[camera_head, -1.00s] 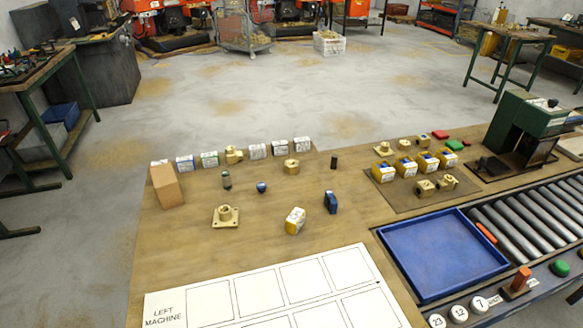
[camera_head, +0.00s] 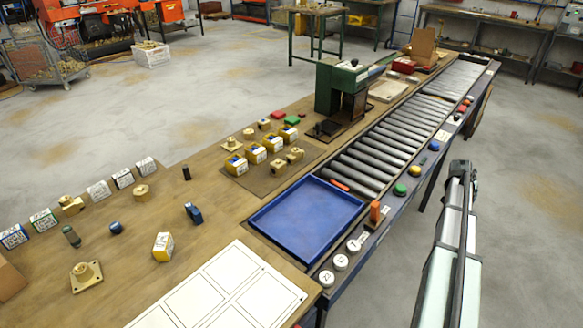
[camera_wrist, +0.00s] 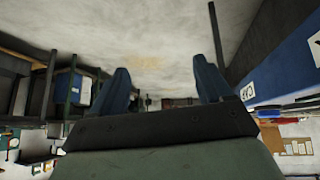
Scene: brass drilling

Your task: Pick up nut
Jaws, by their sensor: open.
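A short brass piece with a hex-like outline (camera_head: 141,192), which looks like the nut, stands on the left part of the wooden table in the head view. It is too small to be sure of its shape. My gripper (camera_wrist: 163,88) shows in the wrist view with its two dark blue fingers wide apart and nothing between them. The wrist view faces floor and furniture, and no nut shows in it. In the head view my arm rises at the right, beyond the table edge and far from the brass piece.
Near the brass piece are small white boxes (camera_head: 99,191), a brass flange (camera_head: 86,276), a dark cylinder (camera_head: 186,173) and a blue block (camera_head: 194,213). A mat (camera_head: 236,186) holds yellow boxes and brass fittings. A blue tray (camera_head: 305,215) and roller conveyor (camera_head: 400,142) lie right.

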